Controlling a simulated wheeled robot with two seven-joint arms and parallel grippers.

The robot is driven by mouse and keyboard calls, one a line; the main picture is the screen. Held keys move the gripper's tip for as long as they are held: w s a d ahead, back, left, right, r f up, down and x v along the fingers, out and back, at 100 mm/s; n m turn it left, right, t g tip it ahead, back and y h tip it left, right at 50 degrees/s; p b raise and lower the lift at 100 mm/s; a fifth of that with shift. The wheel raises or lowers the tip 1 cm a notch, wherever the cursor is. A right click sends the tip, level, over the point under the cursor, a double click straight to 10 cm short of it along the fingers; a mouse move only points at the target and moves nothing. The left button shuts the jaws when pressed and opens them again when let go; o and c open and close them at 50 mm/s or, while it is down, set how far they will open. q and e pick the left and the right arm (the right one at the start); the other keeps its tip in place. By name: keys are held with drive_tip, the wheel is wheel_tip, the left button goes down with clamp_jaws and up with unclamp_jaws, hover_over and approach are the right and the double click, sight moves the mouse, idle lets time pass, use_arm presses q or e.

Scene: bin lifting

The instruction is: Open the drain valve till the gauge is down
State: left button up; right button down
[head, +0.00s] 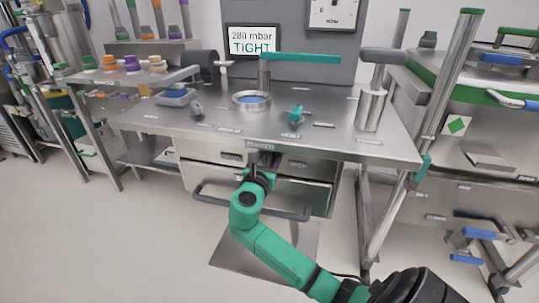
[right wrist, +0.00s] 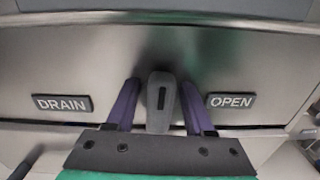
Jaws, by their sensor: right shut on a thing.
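The grey drain valve handle (right wrist: 160,112) sits on the steel front panel, between a DRAIN label (right wrist: 62,104) on the left and an OPEN label (right wrist: 231,101) on the right. It stands upright in the right wrist view. My right gripper (right wrist: 160,92) has its purple fingers on both sides of the handle and is shut on it. In the head view my right gripper (head: 264,158) is at the bench's front edge and hides the handle. The gauge (head: 333,14) is on the back wall, cut off by the top edge. A display (head: 253,40) reads 280 mbar, TIGHT. My left gripper is out of view.
On the steel bench (head: 215,125) are a round port (head: 252,100), a small teal valve (head: 297,114), and a post with a teal lever (head: 300,58). A grey-topped cylinder (head: 371,108) stands at right. Drawers (head: 300,193) with a bar handle lie below. Shelves flank both sides.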

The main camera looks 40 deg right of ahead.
drive_tip(key=shift+s+m, duration=0.1)
drive_tip(key=shift+m, duration=0.9)
drive_tip(key=shift+f+m, duration=0.1)
drive_tip(key=shift+m, duration=0.7)
drive_tip(key=shift+s+d+f+m, duration=0.1)
drive_tip(key=shift+m, duration=1.3)
drive_tip(key=shift+f+m, duration=0.1)
drive_tip(key=shift+m, duration=0.4)
drive_tip(key=shift+s+f+m+b, duration=0.1)
drive_tip(key=shift+m+b, duration=0.35)
drive_tip(key=shift+m, duration=0.45)
drive_tip(key=m, duration=0.1)
drive_tip(key=m+b, duration=0.1)
drive_tip(key=m, duration=0.1)
drive_tip(key=m+b, duration=0.1)
drive_tip(key=shift+s+d+f, duration=0.1)
drive_tip(key=shift+f, duration=0.15)
drive_tip(key=m+b, duration=0.2)
drive_tip(key=m, duration=0.1)
drive_tip(key=shift+m, duration=0.3)
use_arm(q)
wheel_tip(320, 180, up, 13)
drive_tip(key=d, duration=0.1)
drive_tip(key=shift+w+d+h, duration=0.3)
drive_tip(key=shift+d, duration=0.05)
use_arm(e)
drive_tip(key=shift+m, duration=0.3)
